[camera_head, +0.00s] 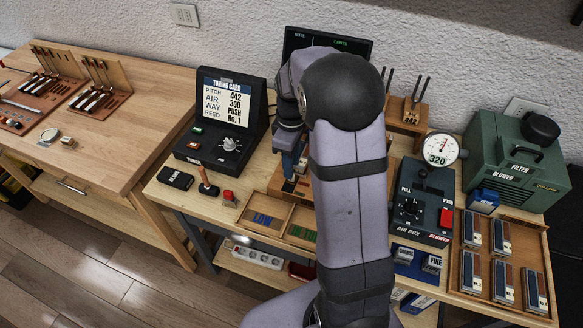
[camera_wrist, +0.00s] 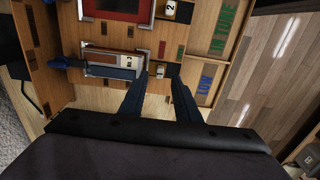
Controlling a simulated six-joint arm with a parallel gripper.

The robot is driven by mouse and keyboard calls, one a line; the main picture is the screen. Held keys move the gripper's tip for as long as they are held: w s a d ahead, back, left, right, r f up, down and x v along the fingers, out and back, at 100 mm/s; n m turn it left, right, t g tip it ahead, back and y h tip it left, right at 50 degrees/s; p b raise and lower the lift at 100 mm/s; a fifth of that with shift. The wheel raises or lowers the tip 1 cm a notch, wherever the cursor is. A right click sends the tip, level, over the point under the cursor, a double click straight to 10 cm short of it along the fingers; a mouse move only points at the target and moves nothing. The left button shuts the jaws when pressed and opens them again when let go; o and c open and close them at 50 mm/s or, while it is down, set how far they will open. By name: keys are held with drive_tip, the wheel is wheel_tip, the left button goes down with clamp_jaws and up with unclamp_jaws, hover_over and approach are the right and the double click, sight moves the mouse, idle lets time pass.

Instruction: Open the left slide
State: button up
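My gripper (camera_wrist: 160,78) points down at a wooden fixture (camera_wrist: 92,38) in the wrist view. Its two dark blue fingers are apart, with a small pale block (camera_wrist: 159,70) showing between or just beyond the tips; I cannot tell if they touch it. Left of the tips, a long brown, white and blue piece (camera_wrist: 112,65) with a small number label lies in a metal-ended holder. A block marked 2 (camera_wrist: 171,10) sits farther up. I cannot tell for sure which part is the left slide. In the head view my arm hides most of the fixture (camera_head: 281,183).
Trays marked LOW (camera_head: 262,219) and IN TUNE (camera_head: 302,232) lie in front of the fixture. The tuner (camera_head: 222,125) stands left and the air box (camera_head: 420,205) right. A red-topped button (camera_head: 229,197) and a small lever (camera_head: 207,183) stand near the left front.

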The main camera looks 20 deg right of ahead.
drive_tip(key=shift+f+p, duration=0.3)
drive_tip(key=shift+f, duration=1.4)
drive_tip(key=shift+c, duration=0.6)
clamp_jaws()
drive_tip(key=shift+s+a, duration=1.35)
drive_tip(key=shift+o, duration=0.6)
unclamp_jaws()
drive_tip(key=shift+s+a, duration=0.1)
drive_tip(key=shift+r, duration=0.15)
wheel_tip(320, 180, up, 7)
drive_tip(key=b, duration=0.1)
drive_tip(key=shift+b, duration=0.3)
